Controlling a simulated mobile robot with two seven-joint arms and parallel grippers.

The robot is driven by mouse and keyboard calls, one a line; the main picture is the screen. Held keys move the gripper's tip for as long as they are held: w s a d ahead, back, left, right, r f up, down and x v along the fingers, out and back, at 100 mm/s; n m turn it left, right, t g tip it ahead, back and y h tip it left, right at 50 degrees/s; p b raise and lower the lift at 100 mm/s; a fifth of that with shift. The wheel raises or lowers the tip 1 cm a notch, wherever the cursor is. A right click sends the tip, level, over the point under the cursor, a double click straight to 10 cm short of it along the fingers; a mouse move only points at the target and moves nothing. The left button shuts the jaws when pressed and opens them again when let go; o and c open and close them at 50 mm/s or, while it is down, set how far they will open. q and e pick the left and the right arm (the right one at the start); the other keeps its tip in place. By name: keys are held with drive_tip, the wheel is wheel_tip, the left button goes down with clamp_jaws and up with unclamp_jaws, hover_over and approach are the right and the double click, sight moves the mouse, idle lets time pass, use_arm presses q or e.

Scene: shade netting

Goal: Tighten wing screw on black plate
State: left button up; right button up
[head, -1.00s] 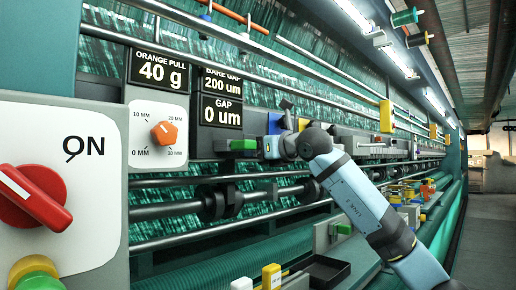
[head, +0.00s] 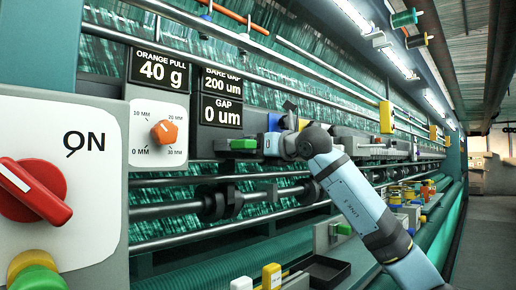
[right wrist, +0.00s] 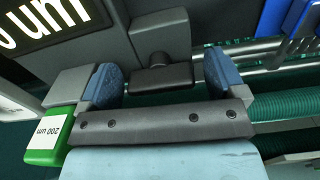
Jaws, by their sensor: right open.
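My right gripper (right wrist: 162,66) is open in the right wrist view, with one blue-padded finger on each side of a dark wing screw (right wrist: 160,77). Gaps show between the screw's wing and both fingers, and the gripper's body covers the near side. A dark grey block (right wrist: 160,32) stands behind the screw; I cannot tell if it is the black plate. In the head view the right gripper (head: 271,145) is at the machine's rail, right of a green block (head: 243,145); the screw is not clear there. My left gripper is not in view.
The green block labelled 200 um (right wrist: 45,138) sits close to the gripper's left side. A blue part (right wrist: 290,20) is at the upper right. In the head view a black tray (head: 326,270) lies below, and a red switch (head: 35,190) is at left.

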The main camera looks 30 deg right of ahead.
drive_tip(key=v, duration=1.4)
drive_tip(key=shift+w, duration=0.1)
